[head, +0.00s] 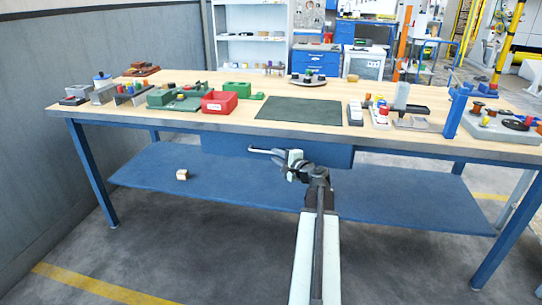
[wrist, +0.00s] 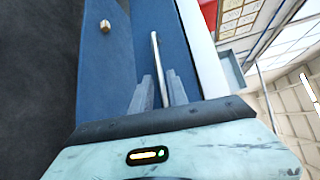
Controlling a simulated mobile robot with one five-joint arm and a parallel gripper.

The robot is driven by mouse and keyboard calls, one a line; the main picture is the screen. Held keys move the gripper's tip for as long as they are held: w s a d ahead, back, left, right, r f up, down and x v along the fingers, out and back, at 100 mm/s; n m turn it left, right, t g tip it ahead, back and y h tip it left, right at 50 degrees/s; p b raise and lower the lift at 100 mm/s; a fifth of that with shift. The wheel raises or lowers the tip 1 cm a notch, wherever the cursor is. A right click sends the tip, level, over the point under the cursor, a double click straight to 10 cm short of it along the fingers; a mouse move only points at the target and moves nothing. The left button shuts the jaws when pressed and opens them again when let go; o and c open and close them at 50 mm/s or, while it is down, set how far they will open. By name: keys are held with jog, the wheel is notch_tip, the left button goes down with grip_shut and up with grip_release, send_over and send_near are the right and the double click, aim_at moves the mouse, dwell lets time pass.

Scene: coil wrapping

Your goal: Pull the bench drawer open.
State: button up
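The blue bench drawer (head: 325,155) sits under the front edge of the workbench top and looks closed, its front near the bench edge. A pale bar handle (head: 262,151) runs across its front. My gripper (head: 288,158) is at the handle's right part, in front of the drawer. In the wrist view the handle (wrist: 155,55) runs between the two grey fingers of my gripper (wrist: 160,85). The fingers stand close on both sides of the bar and look shut on it. The drawer front (wrist: 165,20) shows behind. The drawer's inside is hidden.
The bench top (head: 225,122) holds a red bin (head: 219,103), a dark green mat (head: 300,112) and several fixtures. A blue lower shelf (head: 240,185) carries a small wooden block (head: 182,174). Blue bench legs (head: 92,172) stand at the sides. Floor in front is clear.

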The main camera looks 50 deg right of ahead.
aim_at(270, 152)
jog(key=x, duration=0.4)
jog(key=shift+w, duration=0.35)
jog(key=shift+c, duration=0.3)
grip_shut()
dwell(0.7)
